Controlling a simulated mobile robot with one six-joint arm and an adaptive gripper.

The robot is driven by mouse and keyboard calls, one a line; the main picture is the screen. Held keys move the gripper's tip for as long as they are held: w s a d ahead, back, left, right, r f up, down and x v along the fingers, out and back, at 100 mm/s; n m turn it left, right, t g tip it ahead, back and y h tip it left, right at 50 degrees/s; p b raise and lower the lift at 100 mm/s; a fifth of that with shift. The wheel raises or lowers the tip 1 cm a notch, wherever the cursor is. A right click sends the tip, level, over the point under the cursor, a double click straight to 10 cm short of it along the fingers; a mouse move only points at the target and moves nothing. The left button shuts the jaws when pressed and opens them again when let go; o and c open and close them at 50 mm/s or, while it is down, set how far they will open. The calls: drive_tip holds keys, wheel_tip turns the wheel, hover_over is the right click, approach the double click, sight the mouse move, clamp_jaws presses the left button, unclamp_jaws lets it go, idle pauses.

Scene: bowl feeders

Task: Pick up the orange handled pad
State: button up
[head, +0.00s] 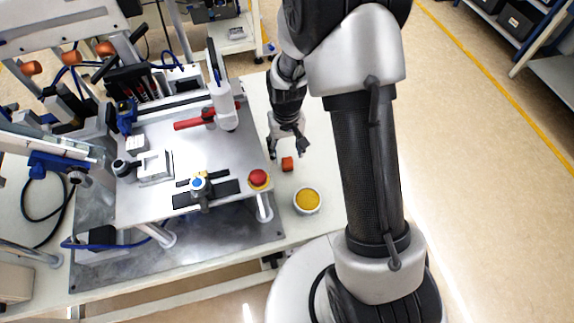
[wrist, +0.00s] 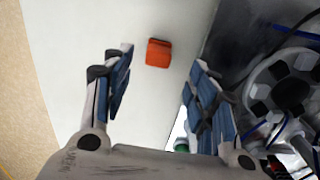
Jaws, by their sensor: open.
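The orange pad (head: 287,164) sits on the white tabletop just right of the metal fixture plate. It also shows in the wrist view as an orange block (wrist: 158,53), lying between the lines of the two fingers and beyond their tips. No separate handle can be made out. My gripper (head: 288,155) is above the table right at the pad in the head view. In the wrist view its two blue-padded fingers (wrist: 160,85) are spread wide with nothing between them. The gripper does not touch the pad in the wrist view.
A round white bowl with yellow contents (head: 307,200) stands close in front of the pad. A red button on a yellow base (head: 259,179) stands to its left, on the fixture plate (head: 150,200). A white-and-red device (head: 222,105) stands behind left.

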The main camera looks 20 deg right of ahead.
sight(287, 159)
wheel_tip(287, 159, down, 8)
drive_tip(key=b, duration=0.3)
drive_tip(key=shift+d, duration=0.1)
drive_tip(key=shift+c, duration=0.5)
drive_tip(key=c, duration=1.1)
drive_tip(key=shift+o, duration=0.2)
drive_tip(key=shift+r, duration=0.1)
wheel_tip(287, 159, up, 20)
drive_tip(key=p, duration=0.6)
drive_tip(key=o, duration=0.6)
drive_tip(key=shift+c, duration=0.2)
drive_tip(key=c, duration=0.4)
